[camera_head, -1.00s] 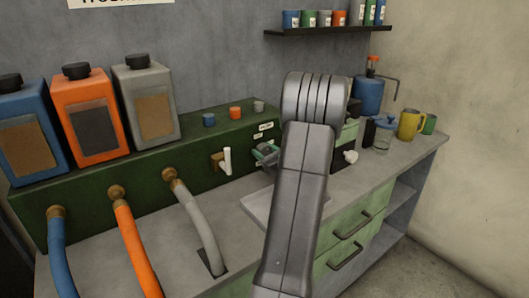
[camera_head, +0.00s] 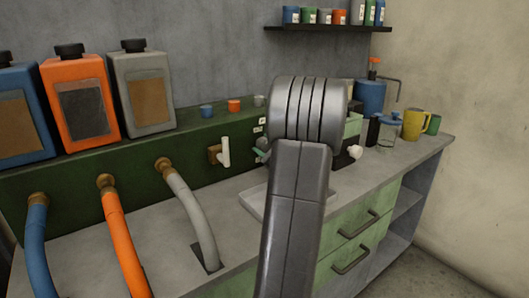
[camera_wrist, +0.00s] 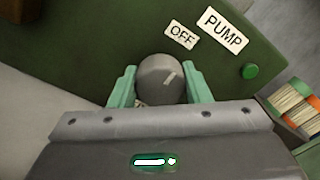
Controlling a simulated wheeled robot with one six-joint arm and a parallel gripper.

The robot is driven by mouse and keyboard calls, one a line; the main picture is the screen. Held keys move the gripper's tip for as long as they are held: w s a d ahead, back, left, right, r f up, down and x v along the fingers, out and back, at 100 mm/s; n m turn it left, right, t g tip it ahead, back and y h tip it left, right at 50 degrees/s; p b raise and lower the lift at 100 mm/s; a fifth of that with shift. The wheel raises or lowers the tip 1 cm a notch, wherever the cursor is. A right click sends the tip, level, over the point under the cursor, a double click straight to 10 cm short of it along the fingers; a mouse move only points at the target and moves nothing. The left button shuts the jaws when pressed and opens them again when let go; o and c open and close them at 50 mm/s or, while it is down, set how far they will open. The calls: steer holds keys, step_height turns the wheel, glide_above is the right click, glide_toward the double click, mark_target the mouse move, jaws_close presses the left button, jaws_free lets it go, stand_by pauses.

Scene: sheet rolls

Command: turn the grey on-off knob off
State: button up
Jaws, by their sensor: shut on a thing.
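The grey round knob (camera_wrist: 155,73) is in the middle of the wrist view, on the dark green panel (camera_wrist: 80,35). A pale line on its face slants toward the upper right. A white "OFF" label (camera_wrist: 181,34) sits above it, with a "PUMP" label (camera_wrist: 226,29) to the right. My gripper (camera_wrist: 159,87) has its pale green fingers on both sides of the knob, shut on it. In the head view my arm hides the knob and most of the gripper.
A green round light or button (camera_wrist: 249,71) is right of the knob. A white-handled valve (camera_head: 224,151) sits left of my arm. Blue, orange and grey hoses (camera_head: 190,208) run down to the counter. A pale tray (camera_head: 256,204) lies under my arm.

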stand_by(0.4)
steer(key=o, duration=1)
steer(key=shift+s, duration=0.1)
steer(key=v, duration=1.3)
steer(key=shift+s+d+p, duration=0.25)
steer(key=shift+p, duration=0.1)
steer(key=x, duration=1.4)
steer(key=shift+b, duration=0.35)
steer(key=shift+s+d, duration=0.1)
